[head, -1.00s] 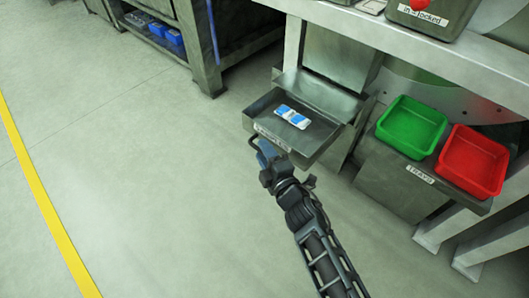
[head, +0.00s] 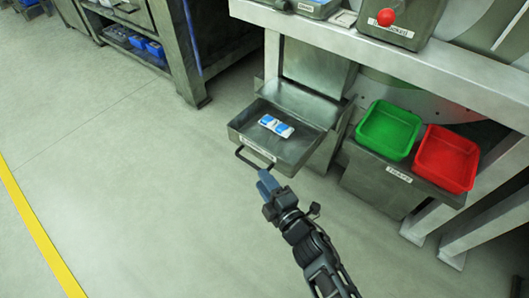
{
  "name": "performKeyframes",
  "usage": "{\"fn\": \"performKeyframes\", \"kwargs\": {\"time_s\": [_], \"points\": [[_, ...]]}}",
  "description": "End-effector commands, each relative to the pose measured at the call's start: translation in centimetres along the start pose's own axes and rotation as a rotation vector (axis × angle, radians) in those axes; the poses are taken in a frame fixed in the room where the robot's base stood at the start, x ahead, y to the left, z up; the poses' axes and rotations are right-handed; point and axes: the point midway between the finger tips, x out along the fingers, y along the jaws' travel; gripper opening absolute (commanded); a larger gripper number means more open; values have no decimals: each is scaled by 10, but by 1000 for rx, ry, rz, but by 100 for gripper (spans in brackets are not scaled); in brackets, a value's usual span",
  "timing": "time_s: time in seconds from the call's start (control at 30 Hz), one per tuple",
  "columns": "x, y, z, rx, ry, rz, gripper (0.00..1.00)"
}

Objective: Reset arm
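My gripper (head: 265,181) is in the lower middle of the head view, pointing up and left at the front of an open metal drawer tray (head: 301,151). Its blue-grey fingertips are close to the drawer's dark bar handle (head: 243,162). I cannot tell whether they touch it, or whether the fingers are open or shut. A white and blue item (head: 276,126) lies flat in the drawer.
A green tray (head: 389,130) and a red tray (head: 447,158) sit on a labelled metal shelf to the right. A bench top (head: 330,38) with a red button (head: 386,17) stands above. The floor (head: 120,190) at left is clear.

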Motion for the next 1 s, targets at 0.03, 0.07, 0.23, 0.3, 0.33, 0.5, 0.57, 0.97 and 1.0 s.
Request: {"fn": "performKeyframes", "kwargs": {"time_s": [0.03,0.07,0.23,0.3,0.33,0.5,0.57,0.97,1.0], "points": [[0,0,0,0,0,0,38],[0,0,0,0,0,0,38],[-4,-1,0,9,-4,-1,38],[-14,-4,1,36,-14,0,38],[-21,-5,2,54,-21,0,38],[-88,-13,6,229,-90,10,38],[-116,-12,7,305,-119,19,38],[-291,26,-4,788,-304,102,38],[-307,34,-6,834,-322,113,38]]}}
